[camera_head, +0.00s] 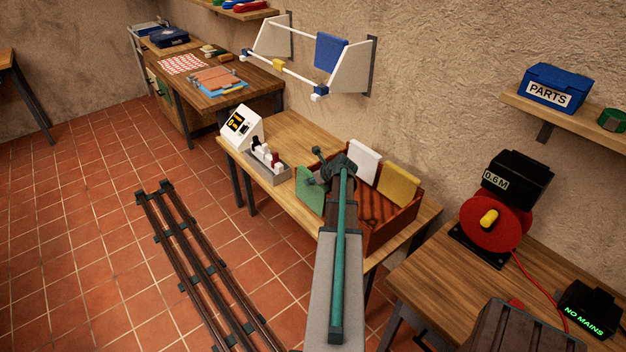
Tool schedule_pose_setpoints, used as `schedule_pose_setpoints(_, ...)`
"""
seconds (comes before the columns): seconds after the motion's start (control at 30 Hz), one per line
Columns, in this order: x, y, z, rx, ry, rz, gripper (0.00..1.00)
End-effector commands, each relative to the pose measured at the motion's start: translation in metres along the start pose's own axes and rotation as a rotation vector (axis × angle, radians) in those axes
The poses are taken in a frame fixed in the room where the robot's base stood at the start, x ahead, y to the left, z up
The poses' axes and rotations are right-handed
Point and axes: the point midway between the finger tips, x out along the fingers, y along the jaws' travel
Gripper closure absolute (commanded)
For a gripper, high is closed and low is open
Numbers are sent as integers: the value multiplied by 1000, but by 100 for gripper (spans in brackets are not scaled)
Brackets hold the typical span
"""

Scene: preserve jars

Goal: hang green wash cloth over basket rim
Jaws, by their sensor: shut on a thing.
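The green wash cloth (308,192) hangs at the left side of the red-brown basket (392,229). My gripper (317,179) is shut on the cloth's upper part, at the left end of the basket. My wrist hides the cloth's top edge and the near left rim, so I cannot tell whether the cloth touches the rim. A white cloth (364,162) and a yellow cloth (398,187) hang over the basket's back rim.
The basket stands on a wooden table (285,128) with a white display unit (241,126) and a grey holder of small bottles (267,164) at left. A wall rack (299,58) with a blue cloth is above. A red reel (495,222) stands on the right table.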

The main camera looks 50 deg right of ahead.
Motion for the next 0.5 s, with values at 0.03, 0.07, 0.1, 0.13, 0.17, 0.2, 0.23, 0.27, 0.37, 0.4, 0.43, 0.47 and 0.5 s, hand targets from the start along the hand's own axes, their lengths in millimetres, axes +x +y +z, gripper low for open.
schedule_pose_setpoints(0.03,0,0,0,0,0,0,65)
schedule_pose_setpoints(0.07,0,0,0,0,0,0,60)
schedule_pose_setpoints(0.1,0,0,0,0,0,0,54)
schedule_pose_setpoints(0.13,0,0,0,0,0,0,49)
schedule_pose_setpoints(0.17,0,0,0,0,0,0,44)
schedule_pose_setpoints(0.2,0,0,0,0,0,0,38)
schedule_pose_setpoints(0.23,0,0,0,0,0,0,38)
schedule_pose_setpoints(0.27,0,0,0,0,0,0,38)
schedule_pose_setpoints(0.37,0,0,0,0,0,0,38)
schedule_pose_setpoints(0.4,0,0,0,0,0,0,38)
schedule_pose_setpoints(0.43,0,0,0,0,0,0,38)
schedule_pose_setpoints(0.47,0,0,0,0,0,0,38)
schedule_pose_setpoints(0.5,0,0,0,0,0,0,38)
